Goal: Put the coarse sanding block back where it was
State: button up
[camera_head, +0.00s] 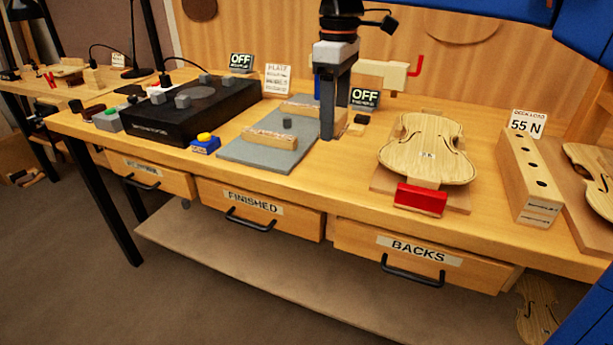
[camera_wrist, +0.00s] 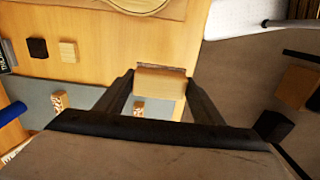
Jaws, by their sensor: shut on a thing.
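My gripper (camera_head: 327,136) points down over the bench between the grey mat (camera_head: 235,152) and the violin plate. In the wrist view its two dark fingers (camera_wrist: 160,90) are shut on a pale wooden block (camera_wrist: 160,83) with a thin brownish layer along one edge. No label on this block can be read, so I cannot tell its grit from the picture. In the head view the fingers largely hide the held block. A long wooden block with lettering (camera_head: 270,137) lies on the grey mat, with a small dark cube behind it.
A small black block (camera_head: 362,118) and a tan block (camera_head: 355,129) sit right of my gripper. The violin plate (camera_head: 425,145) lies on a board with a red block in front. A black machine (camera_head: 185,115) stands left. A drilled wooden block (camera_head: 525,180) stands right.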

send_over(331, 172)
notch_tip(331, 172, down, 5)
jog(key=shift+a, duration=0.1)
jog(key=shift+f, duration=2.45)
jog(key=o, duration=1)
jog(key=shift+f, duration=0.1)
jog(key=shift+o, duration=0.2)
notch_tip(331, 172, up, 12)
jog(key=shift+r, duration=0.15)
